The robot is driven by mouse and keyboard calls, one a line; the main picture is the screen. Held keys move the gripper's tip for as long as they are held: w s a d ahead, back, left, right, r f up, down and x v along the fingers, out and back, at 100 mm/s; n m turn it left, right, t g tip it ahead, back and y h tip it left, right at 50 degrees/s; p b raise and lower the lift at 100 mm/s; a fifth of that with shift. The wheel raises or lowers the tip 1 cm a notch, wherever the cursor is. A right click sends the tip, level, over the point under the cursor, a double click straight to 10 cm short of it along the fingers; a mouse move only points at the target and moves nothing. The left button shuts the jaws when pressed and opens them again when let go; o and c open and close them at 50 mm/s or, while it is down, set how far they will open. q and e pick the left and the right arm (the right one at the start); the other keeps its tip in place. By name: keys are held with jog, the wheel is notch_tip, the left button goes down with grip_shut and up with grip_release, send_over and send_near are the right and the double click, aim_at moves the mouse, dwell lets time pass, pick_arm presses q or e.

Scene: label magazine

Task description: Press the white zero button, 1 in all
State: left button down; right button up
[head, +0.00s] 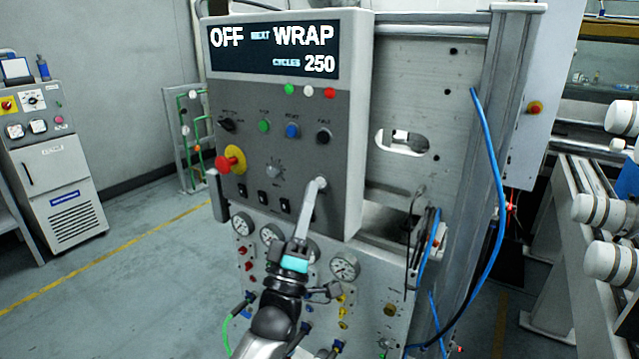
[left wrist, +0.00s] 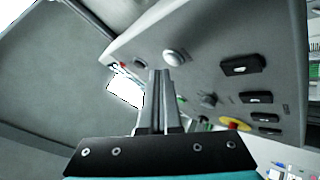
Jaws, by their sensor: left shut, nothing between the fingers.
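The white zero button (head: 321,183) is a small round cap low on the right of the grey control panel, partly covered by my fingers in the head view. It also shows in the left wrist view as a pale dome (left wrist: 175,56) just beyond the fingertips. My left gripper (head: 312,194) is shut and empty, its fingertips pointing up at the button. In the left wrist view the closed fingertips (left wrist: 160,73) sit slightly left of and below the button; I cannot tell whether they touch it. The display (head: 273,49) reads OFF, NEXT WRAP, CYCLES 250.
The panel also carries a red emergency knob (head: 231,159) on yellow, a grey rotary knob (head: 275,171), black rockers (head: 263,197), and green (head: 264,126), blue (head: 292,131) and black (head: 323,136) controls. Gauges (head: 344,266) sit below. A blue hose (head: 497,190) hangs at right.

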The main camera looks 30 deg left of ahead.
pick_arm(q)
jog(key=shift+w, duration=0.35)
jog(key=shift+w, duration=0.35)
dwell(0.6)
jog(key=shift+s, duration=0.8)
jog(key=shift+s, duration=0.1)
jog(key=s+p, duration=0.1)
jog(key=s, duration=0.1)
jog(key=s+p, duration=0.1)
jog(key=s, duration=0.1)
jog(key=shift+s+a+p, duration=0.2)
jog(key=shift+s+p, duration=0.1)
jog(key=shift+s, duration=0.1)
dwell(0.6)
